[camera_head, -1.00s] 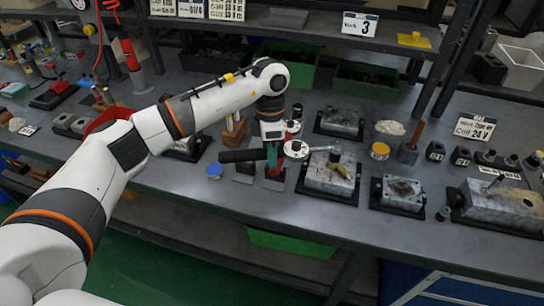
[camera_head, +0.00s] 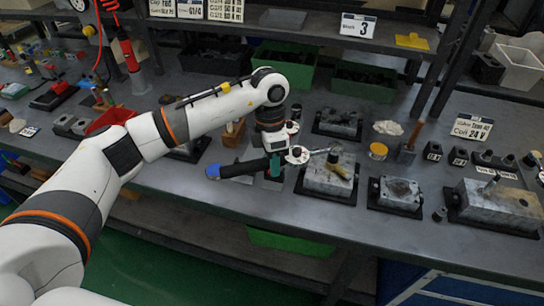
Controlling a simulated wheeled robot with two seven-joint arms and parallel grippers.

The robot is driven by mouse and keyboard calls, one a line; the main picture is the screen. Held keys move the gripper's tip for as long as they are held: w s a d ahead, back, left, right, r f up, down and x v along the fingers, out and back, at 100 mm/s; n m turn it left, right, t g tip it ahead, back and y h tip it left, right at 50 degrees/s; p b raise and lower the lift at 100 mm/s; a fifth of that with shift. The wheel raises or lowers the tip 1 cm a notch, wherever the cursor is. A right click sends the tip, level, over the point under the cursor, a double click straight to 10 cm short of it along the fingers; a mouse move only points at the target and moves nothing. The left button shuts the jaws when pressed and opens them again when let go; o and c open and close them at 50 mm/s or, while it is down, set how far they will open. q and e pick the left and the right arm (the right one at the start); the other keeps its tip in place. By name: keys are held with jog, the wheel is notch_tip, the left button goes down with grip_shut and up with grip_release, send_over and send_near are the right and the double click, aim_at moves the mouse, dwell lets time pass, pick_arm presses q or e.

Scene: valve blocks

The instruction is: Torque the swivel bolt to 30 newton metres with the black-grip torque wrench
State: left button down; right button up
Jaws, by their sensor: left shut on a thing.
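My left gripper (camera_head: 273,165) is shut on the torque wrench, whose black grip (camera_head: 243,168) sticks out to its left. The wrench's metal shaft (camera_head: 318,151) runs right to a head over the grey valve block (camera_head: 322,182). The head is at the bolt spot (camera_head: 334,156) on the block's top; the bolt itself is hidden or too small to make out. I cannot tell how fully the head is seated. A brass-coloured piece (camera_head: 341,170) lies on the block beside it. My right gripper is not in view.
A blue round piece (camera_head: 212,171) is at the grip's left end; I cannot tell whether they touch. Round white-faced parts (camera_head: 297,155) stand close by the gripper. More blocks (camera_head: 397,192) and a yellow-lidded tin (camera_head: 378,150) are to the right. The front bench edge is clear.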

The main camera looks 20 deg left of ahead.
pick_arm(q)
jog(key=shift+r, duration=0.15)
jog(key=shift+r+p, duration=1.9)
jog(key=shift+r, duration=1.85)
